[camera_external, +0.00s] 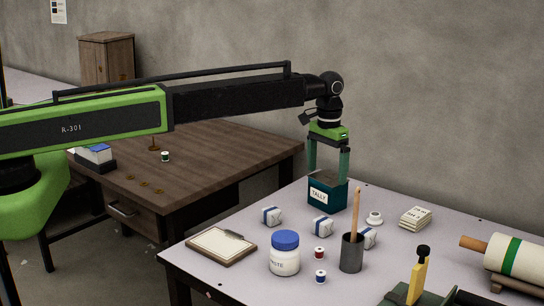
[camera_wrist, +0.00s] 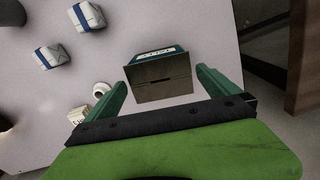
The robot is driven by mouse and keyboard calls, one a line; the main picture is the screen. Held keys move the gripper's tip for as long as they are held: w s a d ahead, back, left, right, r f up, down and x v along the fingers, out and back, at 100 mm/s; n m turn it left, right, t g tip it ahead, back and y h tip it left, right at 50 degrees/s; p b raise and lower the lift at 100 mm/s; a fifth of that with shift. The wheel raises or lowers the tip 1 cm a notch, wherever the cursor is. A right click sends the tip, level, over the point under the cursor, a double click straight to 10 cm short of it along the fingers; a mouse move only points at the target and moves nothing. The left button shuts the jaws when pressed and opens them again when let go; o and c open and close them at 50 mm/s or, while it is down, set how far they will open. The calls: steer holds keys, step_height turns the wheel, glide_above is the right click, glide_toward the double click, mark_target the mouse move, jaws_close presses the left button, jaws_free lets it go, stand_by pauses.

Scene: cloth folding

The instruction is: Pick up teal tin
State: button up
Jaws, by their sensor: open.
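The teal tin (camera_external: 322,197) is a box with a pale label reading TALLY. It stands on the light table near its far left edge. In the wrist view the tin (camera_wrist: 160,78) shows its dark brownish top with a slot and part of its teal front. My gripper (camera_external: 329,171) points down over the tin, with its green fingers at the height of the tin's upper part. In the wrist view my gripper (camera_wrist: 160,85) is open, with one finger on each side of the tin. A gap shows between each finger and the tin there.
Wrapped white-and-blue bundles (camera_external: 322,227), a pencil cup (camera_external: 351,254), a paste jar (camera_external: 285,258), a clipboard (camera_external: 221,245), a paper stack (camera_external: 415,217) and a small white dish (camera_external: 374,218) stand on the table (camera_external: 210,278). A wooden desk (camera_external: 215,155) is behind to the left.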

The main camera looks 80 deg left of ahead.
mark_target(329, 177)
steer(key=f+b, duration=0.2)
steer(key=f, duration=0.1)
steer(key=f+b, duration=0.2)
steer(key=f, duration=0.1)
steer(key=f+b, duration=0.2)
steer(key=b, duration=0.1)
steer(key=shift+w+a+f, duration=0.15)
steer(key=shift+w+f, duration=0.15)
steer(key=shift+f, duration=0.1)
steer(key=shift+r, duration=0.2)
steer(key=c, duration=1.4)
step_height(329, 177, up, 5)
steer(key=p, duration=0.5)
steer(key=shift+r+p, duration=0.15)
steer(key=shift+p, duration=0.15)
steer(key=s+d+r+p, duration=0.2)
steer(key=d+r+p, duration=0.3)
steer(key=d, duration=0.6)
steer(key=shift+d+r+p, duration=0.25)
steer(key=shift+r+p, duration=0.05)
steer(key=shift+r, duration=0.05)
